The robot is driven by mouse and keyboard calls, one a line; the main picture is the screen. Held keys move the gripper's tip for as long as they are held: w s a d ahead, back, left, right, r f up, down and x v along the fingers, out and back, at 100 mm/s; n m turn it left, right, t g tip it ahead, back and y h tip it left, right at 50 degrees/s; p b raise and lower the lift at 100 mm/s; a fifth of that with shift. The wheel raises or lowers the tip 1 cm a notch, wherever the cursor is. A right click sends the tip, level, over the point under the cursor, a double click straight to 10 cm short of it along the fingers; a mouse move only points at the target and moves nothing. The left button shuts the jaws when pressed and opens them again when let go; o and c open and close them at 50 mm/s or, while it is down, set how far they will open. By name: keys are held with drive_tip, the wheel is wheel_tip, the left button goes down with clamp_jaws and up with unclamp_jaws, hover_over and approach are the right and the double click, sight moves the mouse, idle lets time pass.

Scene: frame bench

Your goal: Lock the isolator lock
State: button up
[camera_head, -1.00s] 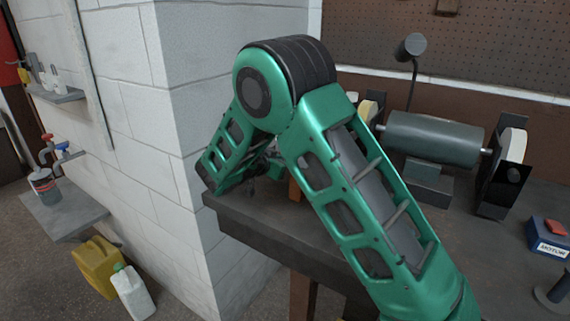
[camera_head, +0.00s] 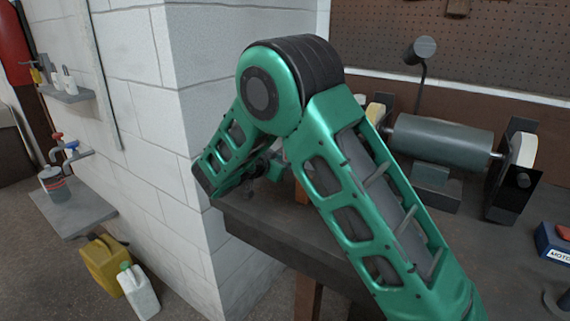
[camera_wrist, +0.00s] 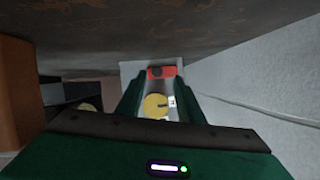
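In the wrist view my gripper (camera_wrist: 160,95) has its two green fingers apart, pointing away from the camera. Between them shows a yellow disc (camera_wrist: 153,106) with a dark slot in it, and a small white tag (camera_wrist: 172,101) beside it. A gap shows on each side of the disc. Beyond the fingertips a red part with a dark centre (camera_wrist: 161,72) sits on a pale panel (camera_wrist: 133,70). I cannot tell which of these is the isolator lock, or whether it is locked. In the head view my arm hides the gripper's fingers.
A white block wall (camera_head: 165,190) stands close left of the bench (camera_head: 270,235); the wall also shows in the wrist view (camera_wrist: 260,85). A dark surface (camera_wrist: 150,25) spans the wrist view's top. A grinder (camera_head: 440,140) stands on the bench. Cans (camera_head: 105,262) stand on the floor.

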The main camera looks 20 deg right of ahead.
drive_tip(key=v, duration=0.8)
drive_tip(key=shift+f, duration=0.1)
